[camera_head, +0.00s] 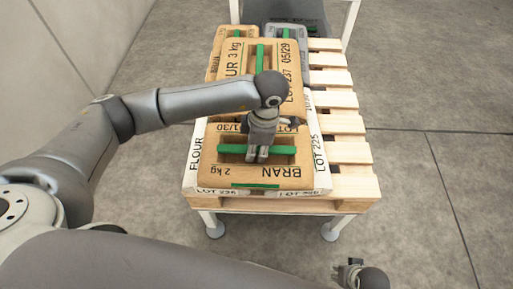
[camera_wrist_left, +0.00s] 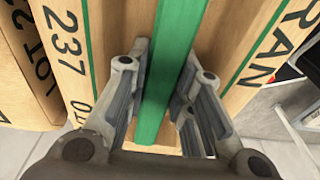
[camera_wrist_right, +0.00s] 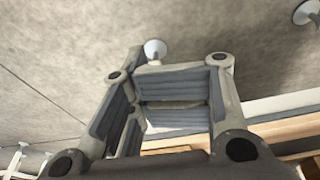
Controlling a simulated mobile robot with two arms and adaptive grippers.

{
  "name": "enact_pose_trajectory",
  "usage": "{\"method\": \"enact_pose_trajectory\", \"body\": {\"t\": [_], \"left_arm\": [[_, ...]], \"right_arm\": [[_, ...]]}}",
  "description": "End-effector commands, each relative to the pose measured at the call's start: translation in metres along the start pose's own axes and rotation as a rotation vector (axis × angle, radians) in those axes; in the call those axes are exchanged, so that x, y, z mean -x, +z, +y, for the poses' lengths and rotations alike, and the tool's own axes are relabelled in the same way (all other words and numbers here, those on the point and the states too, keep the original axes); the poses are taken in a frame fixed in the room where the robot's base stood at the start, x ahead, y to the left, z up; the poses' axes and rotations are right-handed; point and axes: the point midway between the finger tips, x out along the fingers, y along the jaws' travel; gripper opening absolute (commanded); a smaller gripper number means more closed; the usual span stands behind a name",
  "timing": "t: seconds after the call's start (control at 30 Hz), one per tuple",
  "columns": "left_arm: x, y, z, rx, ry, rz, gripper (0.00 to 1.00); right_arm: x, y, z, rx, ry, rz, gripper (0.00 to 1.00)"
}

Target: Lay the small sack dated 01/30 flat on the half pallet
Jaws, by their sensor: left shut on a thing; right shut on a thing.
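A small tan sack (camera_head: 235,174) reads BRAN, 2 kg and a partly hidden date ending 1/30. It lies roughly level over the front sacks on the slatted wooden pallet (camera_head: 355,187); I cannot tell whether it touches them. My left gripper (camera_head: 257,157) comes from above and is shut on the sack's green strap, which runs between the fingers in the left wrist view (camera_wrist_left: 166,85). My right gripper (camera_head: 347,272) is low at the right, off the pallet. Its fingers also show in the right wrist view (camera_wrist_right: 172,100), with no held object visible.
A larger tan sack (camera_head: 236,52), marked 3 kg, 05/29 and LOT 237, lies behind. Bare slats (camera_head: 332,98) show along the right side. Open concrete floor (camera_head: 430,90) lies to the right.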

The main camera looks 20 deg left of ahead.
Motion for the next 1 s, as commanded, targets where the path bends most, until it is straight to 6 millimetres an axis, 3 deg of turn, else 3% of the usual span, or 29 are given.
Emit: {"method": "enact_pose_trajectory", "body": {"t": [0.2, 0.23, 0.4, 0.77, 1.0], "left_arm": [[0.003, 0.001, 0.002, 0.001, 0.006, -0.005, 0.00], [-0.001, 0.000, 0.000, 0.000, 0.000, 0.000, 0.24], [-0.001, 0.000, 0.000, 0.000, 0.000, 0.000, 0.43], [0.001, 0.000, 0.000, -0.001, -0.001, 0.000, 0.43], [0.012, -0.001, -0.001, -0.002, -0.001, -0.001, 0.43]], "right_arm": [[0.005, -0.004, 0.001, 0.000, 0.001, 0.006, 0.00], [0.004, -0.004, 0.001, 0.000, 0.001, 0.008, 0.00], [0.004, -0.005, 0.001, -0.001, 0.002, 0.009, 0.00], [0.002, -0.002, 0.001, 0.000, 0.002, 0.004, 0.00], [-0.025, 0.013, 0.002, 0.004, 0.002, -0.014, 0.00]]}}
